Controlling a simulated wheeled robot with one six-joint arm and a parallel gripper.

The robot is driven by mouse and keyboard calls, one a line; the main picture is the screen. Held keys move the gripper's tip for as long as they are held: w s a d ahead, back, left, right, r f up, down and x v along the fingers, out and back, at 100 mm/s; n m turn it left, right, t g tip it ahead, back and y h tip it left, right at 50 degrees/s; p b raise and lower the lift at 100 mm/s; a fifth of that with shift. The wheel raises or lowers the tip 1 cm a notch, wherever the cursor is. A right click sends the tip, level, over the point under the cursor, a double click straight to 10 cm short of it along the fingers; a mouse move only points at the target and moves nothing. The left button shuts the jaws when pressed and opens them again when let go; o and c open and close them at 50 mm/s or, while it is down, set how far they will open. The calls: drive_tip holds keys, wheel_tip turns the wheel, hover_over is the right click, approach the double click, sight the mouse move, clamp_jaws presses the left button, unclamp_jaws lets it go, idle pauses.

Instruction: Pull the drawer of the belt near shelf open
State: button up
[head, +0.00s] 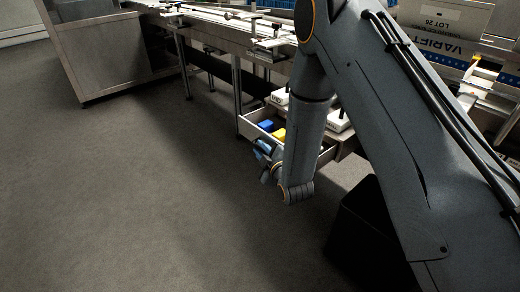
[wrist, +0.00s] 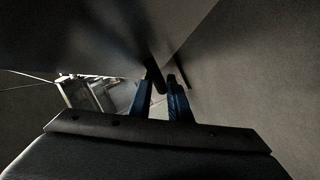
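The drawer (head: 247,130) under the belt stands pulled out in the head view, its inside showing. A blue item (head: 266,125) and a yellow item (head: 279,135) lie in it. My gripper (head: 264,158) is low at the drawer's front side, partly hidden by my own arm. In the wrist view, the two blue fingers of my gripper (wrist: 160,98) stand apart. A dark bar (wrist: 153,72), perhaps the drawer's handle, shows at the fingertips. I cannot tell whether the fingers press on it.
The belt (head: 225,28) runs above the drawer on metal legs. A white box (head: 280,96) sits on the shelf behind the drawer. A metal cabinet (head: 105,55) stands at the far left. The grey floor (head: 120,190) in front is clear.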

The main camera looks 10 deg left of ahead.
drive_tip(key=v, duration=0.7)
drive_tip(key=shift+s+p, duration=0.35)
drive_tip(key=shift+s, duration=0.05)
drive_tip(key=shift+s+d+r, duration=0.1)
drive_tip(key=shift+d, duration=0.05)
